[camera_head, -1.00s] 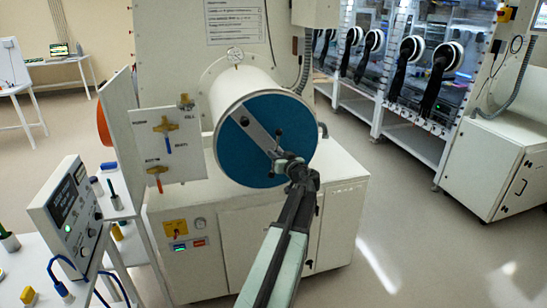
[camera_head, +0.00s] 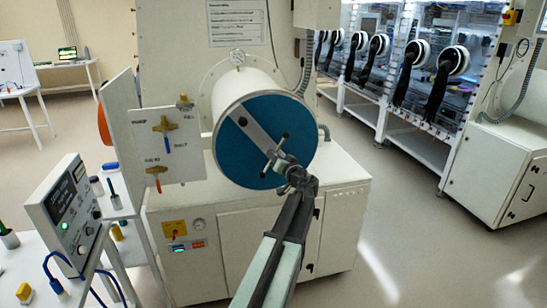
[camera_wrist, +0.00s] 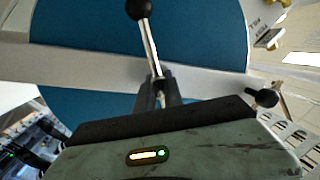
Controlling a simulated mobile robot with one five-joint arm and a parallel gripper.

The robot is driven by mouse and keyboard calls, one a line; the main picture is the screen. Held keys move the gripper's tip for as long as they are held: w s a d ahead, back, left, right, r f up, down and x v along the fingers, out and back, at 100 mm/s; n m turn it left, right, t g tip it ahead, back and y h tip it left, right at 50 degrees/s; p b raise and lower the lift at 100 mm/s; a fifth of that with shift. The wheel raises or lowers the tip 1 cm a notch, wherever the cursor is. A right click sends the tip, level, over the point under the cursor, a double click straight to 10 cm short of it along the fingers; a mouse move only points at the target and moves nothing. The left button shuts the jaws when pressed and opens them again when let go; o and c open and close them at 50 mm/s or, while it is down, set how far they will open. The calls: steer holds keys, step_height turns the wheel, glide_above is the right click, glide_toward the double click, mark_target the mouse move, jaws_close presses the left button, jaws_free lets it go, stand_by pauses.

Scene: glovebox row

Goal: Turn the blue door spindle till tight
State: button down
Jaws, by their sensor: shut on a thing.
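The round blue door (camera_head: 240,150) closes the end of a white cylinder, and a pale bar (camera_head: 250,127) crosses its face diagonally. The spindle handle (camera_head: 281,142) is a thin metal rod with a black ball end, standing in front of the bar. In the wrist view the rod (camera_wrist: 149,45) runs down from its black ball between my fingertips, with the blue door (camera_wrist: 95,25) behind. My gripper (camera_head: 286,162) is shut on this handle; in the wrist view its dark fingers (camera_wrist: 157,92) close around the rod. The spindle's hub is hidden behind the fingers.
A valve panel (camera_head: 185,150) stands left of the door, above a white cabinet (camera_head: 255,235). A control box (camera_head: 65,215) sits on a bench at lower left. Gloveboxes (camera_head: 420,70) line the back right. The floor at right (camera_head: 420,250) is clear.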

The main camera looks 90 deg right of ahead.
steer(key=shift+w, duration=0.2)
steer(key=c, duration=1.7)
jaws_free()
steer(key=shift+c, duration=0.2)
steer(key=shift+s, duration=0.1)
steer(key=shift+s, duration=0.1)
steer(key=v, duration=0.7)
steer(key=shift+a, duration=0.3)
steer(key=shift+s, duration=0.15)
